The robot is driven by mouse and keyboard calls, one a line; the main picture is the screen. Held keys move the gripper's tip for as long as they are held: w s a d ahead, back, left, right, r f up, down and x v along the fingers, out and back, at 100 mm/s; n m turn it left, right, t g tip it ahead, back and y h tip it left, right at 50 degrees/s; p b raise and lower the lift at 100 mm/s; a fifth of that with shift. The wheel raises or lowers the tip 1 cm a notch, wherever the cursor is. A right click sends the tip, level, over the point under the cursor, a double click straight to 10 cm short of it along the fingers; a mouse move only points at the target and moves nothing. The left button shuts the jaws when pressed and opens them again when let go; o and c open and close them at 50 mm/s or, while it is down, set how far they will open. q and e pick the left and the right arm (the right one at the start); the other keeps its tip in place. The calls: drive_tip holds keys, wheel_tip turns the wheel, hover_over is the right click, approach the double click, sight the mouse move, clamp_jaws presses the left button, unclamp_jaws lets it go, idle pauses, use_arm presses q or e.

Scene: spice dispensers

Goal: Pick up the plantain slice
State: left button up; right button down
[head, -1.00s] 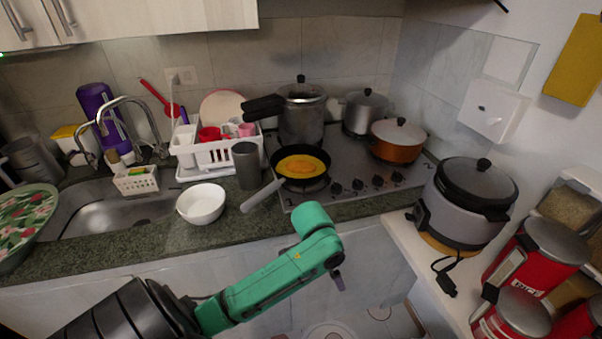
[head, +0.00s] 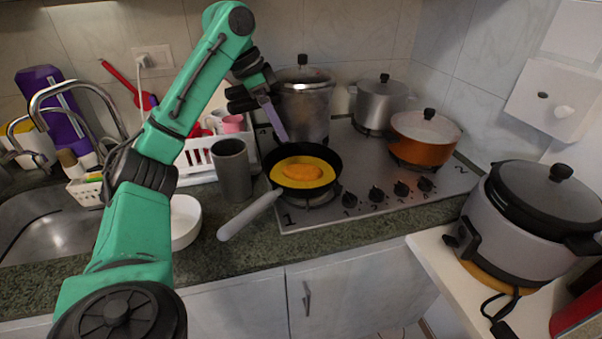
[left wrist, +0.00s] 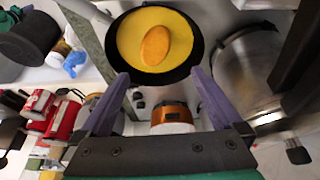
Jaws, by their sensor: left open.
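The plantain slice (head: 302,171) is an orange oval lying on a yellow layer in a black frying pan (head: 331,156). The pan sits on the front left of the stove, its grey handle pointing to the lower left. In the left wrist view the slice (left wrist: 155,45) shows whole, beyond and between my fingers. My left gripper (head: 279,128) is above and behind the pan's left back edge, its purple finger pointing down toward it. In the left wrist view the left gripper (left wrist: 160,78) is open with nothing between its fingers. My right gripper is not in view.
A pressure cooker (head: 303,105) stands close behind the pan. A grey cup (head: 233,170) and white bowl (head: 185,222) are to the left. An orange pot (head: 424,140) and a steel pot (head: 382,103) are to the right and back. A dish rack (head: 195,158) stands behind the cup.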

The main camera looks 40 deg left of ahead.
use_arm(q)
approach(303, 169)
drive_tip(key=shift+d+f+b, duration=0.3)
drive_tip(key=shift+f+b, duration=0.1)
drive_tip(key=shift+f, duration=0.4)
drive_tip(key=x, duration=0.6)
drive_tip(key=shift+w+f, duration=0.2)
drive_tip(key=shift+w, duration=0.05)
drive_tip(key=shift+w+f, duration=0.15)
drive_tip(key=shift+f, duration=0.05)
drive_tip(key=c, duration=1.2)
drive_tip(key=shift+c, duration=0.2)
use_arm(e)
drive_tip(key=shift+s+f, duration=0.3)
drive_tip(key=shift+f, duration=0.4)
